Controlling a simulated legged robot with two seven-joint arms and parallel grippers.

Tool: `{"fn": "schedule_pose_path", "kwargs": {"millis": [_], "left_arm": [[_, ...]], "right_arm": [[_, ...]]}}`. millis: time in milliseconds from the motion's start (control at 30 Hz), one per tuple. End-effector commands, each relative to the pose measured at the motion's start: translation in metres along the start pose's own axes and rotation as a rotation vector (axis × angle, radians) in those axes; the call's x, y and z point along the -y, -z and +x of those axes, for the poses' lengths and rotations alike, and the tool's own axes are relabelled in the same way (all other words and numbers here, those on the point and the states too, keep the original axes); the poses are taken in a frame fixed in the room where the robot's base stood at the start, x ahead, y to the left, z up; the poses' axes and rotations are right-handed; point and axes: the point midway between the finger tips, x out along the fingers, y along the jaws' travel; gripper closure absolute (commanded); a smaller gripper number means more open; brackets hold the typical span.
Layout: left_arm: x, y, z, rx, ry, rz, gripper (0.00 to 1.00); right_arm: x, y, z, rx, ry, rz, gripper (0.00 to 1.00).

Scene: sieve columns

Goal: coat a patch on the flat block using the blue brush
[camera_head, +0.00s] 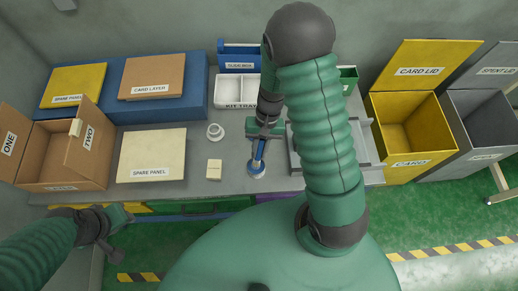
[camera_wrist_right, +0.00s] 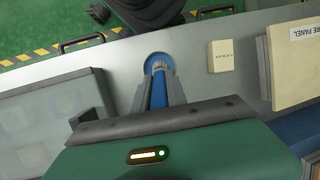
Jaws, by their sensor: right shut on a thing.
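My right gripper (camera_head: 262,135) is shut on the blue brush (camera_head: 259,152), which points down toward the table's front. The brush also shows between the fingers in the right wrist view (camera_wrist_right: 158,90). Its pale bristles are at a small round blue-rimmed dish (camera_head: 257,172); I cannot tell whether they touch its inside. A small cream block (camera_head: 214,169), likely the flat block, lies left of the dish.
A spare panel (camera_head: 151,155) and an open cardboard box (camera_head: 62,165) lie left. A white ring-shaped item (camera_head: 215,132) stands behind the block. The kit tray (camera_head: 236,91) is at the back. A grey frame (camera_head: 296,157) is close to the right of the brush.

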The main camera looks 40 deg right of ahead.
Motion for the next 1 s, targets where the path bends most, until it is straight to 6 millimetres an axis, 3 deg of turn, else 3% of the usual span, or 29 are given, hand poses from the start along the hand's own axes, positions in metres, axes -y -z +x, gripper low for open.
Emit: {"fn": "schedule_pose_path", "kwargs": {"millis": [567,1000], "left_arm": [[0.0,0.0,-0.001,0.0,0.0,0.0,0.64],[0.0,0.009,-0.038,0.0,0.0,0.0,0.64]], "right_arm": [[0.0,0.0,0.001,0.001,-0.001,0.0,1.0],[0.007,-0.012,-0.038,0.001,0.0,0.0,1.0]]}}
